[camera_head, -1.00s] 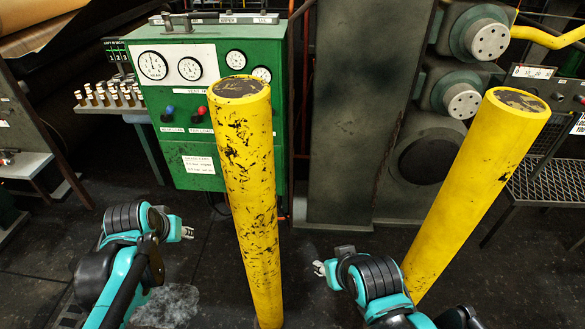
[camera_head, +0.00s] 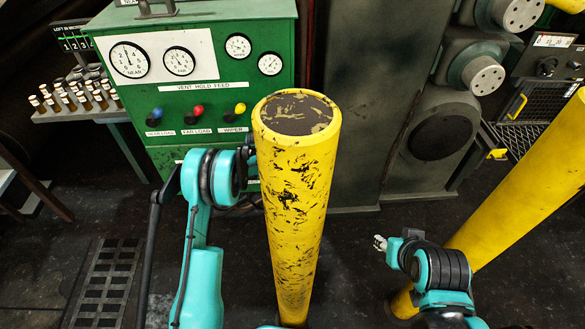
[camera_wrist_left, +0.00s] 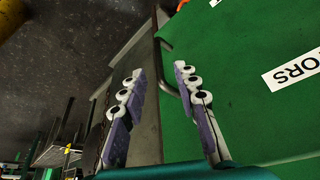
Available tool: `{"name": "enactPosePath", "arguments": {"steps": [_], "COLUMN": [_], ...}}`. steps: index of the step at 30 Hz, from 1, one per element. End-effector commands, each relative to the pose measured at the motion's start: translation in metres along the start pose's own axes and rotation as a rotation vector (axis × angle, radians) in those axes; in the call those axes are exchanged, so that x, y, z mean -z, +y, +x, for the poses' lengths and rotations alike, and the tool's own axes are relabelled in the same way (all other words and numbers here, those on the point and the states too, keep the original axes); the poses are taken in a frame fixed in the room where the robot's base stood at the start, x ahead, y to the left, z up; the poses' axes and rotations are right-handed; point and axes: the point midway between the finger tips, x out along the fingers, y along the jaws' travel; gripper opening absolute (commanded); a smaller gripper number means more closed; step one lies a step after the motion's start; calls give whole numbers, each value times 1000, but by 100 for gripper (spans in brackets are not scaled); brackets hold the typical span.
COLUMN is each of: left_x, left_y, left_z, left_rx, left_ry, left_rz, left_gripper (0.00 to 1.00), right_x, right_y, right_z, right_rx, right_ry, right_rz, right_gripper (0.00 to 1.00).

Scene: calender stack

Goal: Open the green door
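The green cabinet (camera_head: 215,85) with gauges and knobs stands behind the near yellow post in the head view. Its lower front is mostly hidden by my left arm and the post. The left wrist view shows a flat green panel (camera_wrist_left: 245,95) with a white label ending in "ORS", and a thin bent metal rod (camera_wrist_left: 172,72) at its edge. My left gripper (camera_wrist_left: 158,76) is open, its fingers apart, with the rod showing between and beyond the fingertips; contact cannot be told. My right gripper (camera_head: 380,243) is beside the right post, too small to read its state.
The near yellow post (camera_head: 297,190) stands close to my left arm. A second, tilted-looking yellow post (camera_head: 520,190) is at the right. A shelf of small bottles (camera_head: 75,98) is left of the cabinet. Dark floor lies between the posts.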

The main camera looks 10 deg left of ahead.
Motion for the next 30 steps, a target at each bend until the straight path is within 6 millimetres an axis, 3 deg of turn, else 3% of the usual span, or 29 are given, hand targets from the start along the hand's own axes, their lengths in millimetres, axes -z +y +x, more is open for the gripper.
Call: {"name": "enactPosePath", "arguments": {"steps": [15,27,30], "left_x": [-2,-1,-1], "left_y": [0,0,0], "left_z": [73,81,81], "left_rx": [-1,-1,-1], "left_ry": [-1,-1,-1], "left_rz": [3,2,2], "left_gripper": [31,31,4], "right_x": [-17,-18,-18], "right_y": [0,0,0], "right_z": [24,25,25], "right_rx": [0,0,0], "right_ry": [0,0,0], "right_rz": [0,0,0], "right_gripper": [40,40,40]}}
